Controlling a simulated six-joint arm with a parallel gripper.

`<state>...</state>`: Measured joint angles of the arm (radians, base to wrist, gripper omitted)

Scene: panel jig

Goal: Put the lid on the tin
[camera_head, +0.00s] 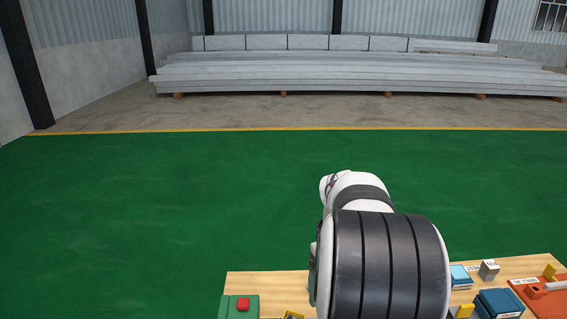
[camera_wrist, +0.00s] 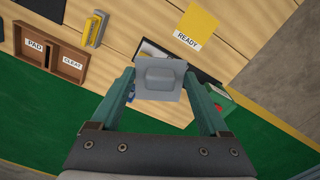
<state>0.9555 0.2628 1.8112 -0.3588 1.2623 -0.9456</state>
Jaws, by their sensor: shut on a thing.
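In the wrist view, my gripper (camera_wrist: 160,76) has its two green fingers on either side of a grey square plate with a raised block in its middle, which looks like the lid (camera_wrist: 160,95). The gripper is shut on it and holds it over the wooden bench. The plate hides part of a dark tray-like thing (camera_wrist: 207,77) behind it. I cannot make out the tin for certain in either view. In the head view my own arm hides the gripper and the lid.
A brown divided box (camera_wrist: 27,63) labelled PAD and CLEAT and a yellow READY card (camera_wrist: 200,22) are on the bench. A green box with a red button (camera_head: 243,304) stands at the bench's left. Blue boxes (camera_head: 498,304) and a red tray (camera_head: 545,301) are at right.

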